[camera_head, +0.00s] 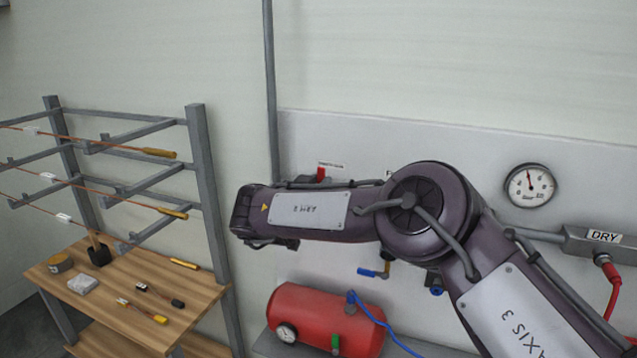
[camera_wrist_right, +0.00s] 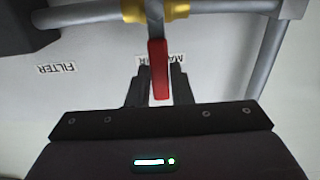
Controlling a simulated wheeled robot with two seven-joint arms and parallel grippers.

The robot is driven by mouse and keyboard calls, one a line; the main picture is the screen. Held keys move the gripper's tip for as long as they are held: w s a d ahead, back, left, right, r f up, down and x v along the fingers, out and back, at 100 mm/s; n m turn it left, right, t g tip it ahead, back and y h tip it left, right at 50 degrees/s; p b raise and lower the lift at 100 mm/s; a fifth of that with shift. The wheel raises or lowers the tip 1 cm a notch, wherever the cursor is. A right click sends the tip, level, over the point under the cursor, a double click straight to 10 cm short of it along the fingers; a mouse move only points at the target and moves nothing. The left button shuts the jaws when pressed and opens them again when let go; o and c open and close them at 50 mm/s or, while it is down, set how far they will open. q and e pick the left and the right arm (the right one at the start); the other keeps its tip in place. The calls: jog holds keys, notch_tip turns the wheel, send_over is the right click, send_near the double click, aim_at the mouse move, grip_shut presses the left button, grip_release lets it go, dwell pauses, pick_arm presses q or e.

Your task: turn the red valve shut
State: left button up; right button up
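The red valve handle (camera_wrist_right: 160,70) shows in the right wrist view, hanging from a yellow valve body (camera_wrist_right: 172,10) on a grey pipe. My right gripper (camera_wrist_right: 159,84) has its two dark fingers close on either side of this handle, with little or no gap, and appears shut on it. In the head view my right arm reaches in from the lower right across the wall panel. My left gripper is in neither view.
A pressure gauge (camera_head: 530,186) and a box labelled DRY (camera_head: 601,243) are on the panel at right. A red air tank (camera_head: 322,317) with a blue hose stands below my arm. A wooden bench (camera_head: 207,289) with tools and a grey rack (camera_head: 201,150) are at left.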

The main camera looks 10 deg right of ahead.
jog(key=o, duration=0.4)
jog(key=b+v, duration=0.5)
jog(key=v, duration=0.2)
jog(key=shift+s+a, duration=0.25)
jog(key=shift+a, duration=0.05)
jog(key=shift+f, duration=0.1)
